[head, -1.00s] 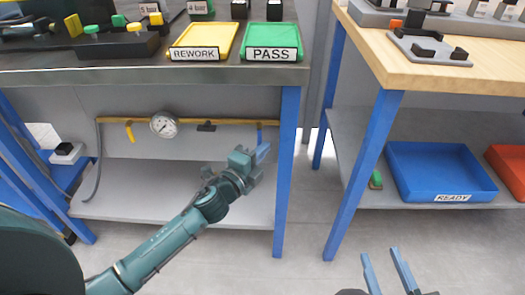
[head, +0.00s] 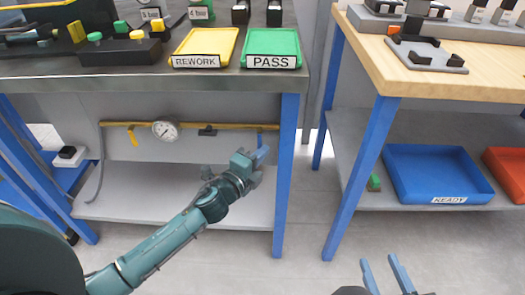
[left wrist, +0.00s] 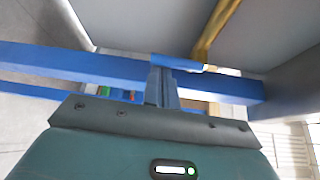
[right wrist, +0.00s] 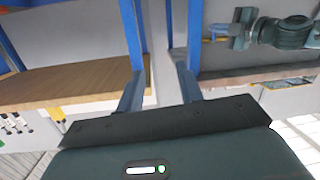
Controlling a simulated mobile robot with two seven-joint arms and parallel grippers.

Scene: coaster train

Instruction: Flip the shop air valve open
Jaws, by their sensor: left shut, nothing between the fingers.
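A brass air pipe (head: 185,125) runs under the left bench. It carries a round gauge (head: 165,130), a yellow handle (head: 133,136) at its left, a black fitting (head: 207,130) and a blue handle (head: 260,138) at its right end, hanging down. Which one is the shop air valve is not labelled. My left gripper (head: 262,155) is shut and empty, its fingertips just below the blue handle; contact is unclear. In the left wrist view its fingers (left wrist: 162,85) lie near a blue part (left wrist: 180,62) below the yellow pipe (left wrist: 212,35). My right gripper (head: 386,274) is open and empty, low between the benches.
The bench's blue leg (head: 287,180) stands close right of my left gripper. A grey lower shelf (head: 130,200) lies below the pipe. A green PASS tray (head: 271,45) and a yellow REWORK tray (head: 204,45) sit on top. A blue READY bin (head: 435,172) stands on the right bench's shelf.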

